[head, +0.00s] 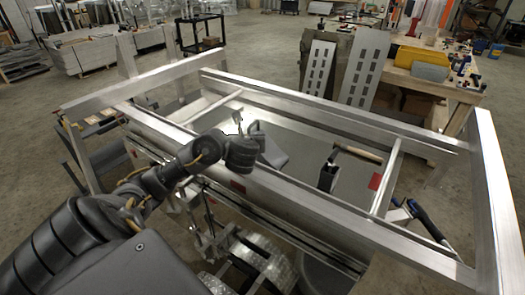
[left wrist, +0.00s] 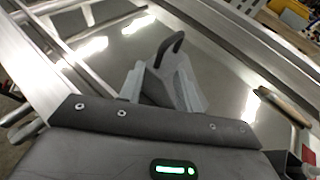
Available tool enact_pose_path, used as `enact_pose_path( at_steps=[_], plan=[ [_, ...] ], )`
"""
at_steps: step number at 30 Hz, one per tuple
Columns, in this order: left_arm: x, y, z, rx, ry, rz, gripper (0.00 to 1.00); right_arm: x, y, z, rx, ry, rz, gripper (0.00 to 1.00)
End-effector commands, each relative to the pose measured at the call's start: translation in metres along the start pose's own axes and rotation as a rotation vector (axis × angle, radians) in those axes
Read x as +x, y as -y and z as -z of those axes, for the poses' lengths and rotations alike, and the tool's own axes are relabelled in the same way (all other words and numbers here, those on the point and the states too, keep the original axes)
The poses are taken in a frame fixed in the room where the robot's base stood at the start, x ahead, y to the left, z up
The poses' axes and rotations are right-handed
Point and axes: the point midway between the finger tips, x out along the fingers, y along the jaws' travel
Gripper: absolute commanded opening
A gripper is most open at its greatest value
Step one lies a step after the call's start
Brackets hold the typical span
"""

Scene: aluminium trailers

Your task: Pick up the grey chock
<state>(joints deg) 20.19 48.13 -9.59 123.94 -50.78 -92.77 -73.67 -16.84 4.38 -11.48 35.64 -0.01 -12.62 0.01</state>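The grey chock (left wrist: 161,87), with a dark curved handle on top, shows in the left wrist view between the fingers of my left gripper (left wrist: 161,84). In the head view a grey block that looks like the chock (head: 273,153) is just right of my left gripper (head: 253,140), over the trailer bed. The light grey fingers are spread, one on each side of the chock. I see no clear grip on it; contact is hard to judge. The chock's lower part is hidden by the gripper body. My right gripper is not in view.
The aluminium trailer frame (head: 300,98) surrounds the bed, with rails close to my left arm. A black holder (head: 327,178) and a wooden-handled tool (head: 360,154) are right of the chock. Perforated ramps (head: 364,68) lean against a cluttered workbench (head: 435,78) behind.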

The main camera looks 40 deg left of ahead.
Motion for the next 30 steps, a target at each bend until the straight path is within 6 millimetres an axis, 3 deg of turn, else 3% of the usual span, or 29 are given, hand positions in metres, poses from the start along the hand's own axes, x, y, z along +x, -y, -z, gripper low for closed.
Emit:
enact_pose_path(
  at_steps=[4,10,20,28,30],
  plan=[
    [0.017,-0.001,-0.002,0.002,0.003,-0.002,0.34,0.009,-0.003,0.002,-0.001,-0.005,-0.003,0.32],
    [0.045,-0.001,-0.003,0.002,0.003,-0.001,0.34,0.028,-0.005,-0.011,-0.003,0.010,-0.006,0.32],
    [0.051,0.000,-0.006,0.001,0.000,0.001,0.34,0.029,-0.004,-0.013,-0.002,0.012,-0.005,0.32],
    [0.051,0.000,-0.006,0.001,0.000,0.000,0.01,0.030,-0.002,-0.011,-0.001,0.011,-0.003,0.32],
    [0.051,0.000,-0.006,0.001,0.000,0.000,0.00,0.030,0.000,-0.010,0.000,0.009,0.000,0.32]
  ],
)
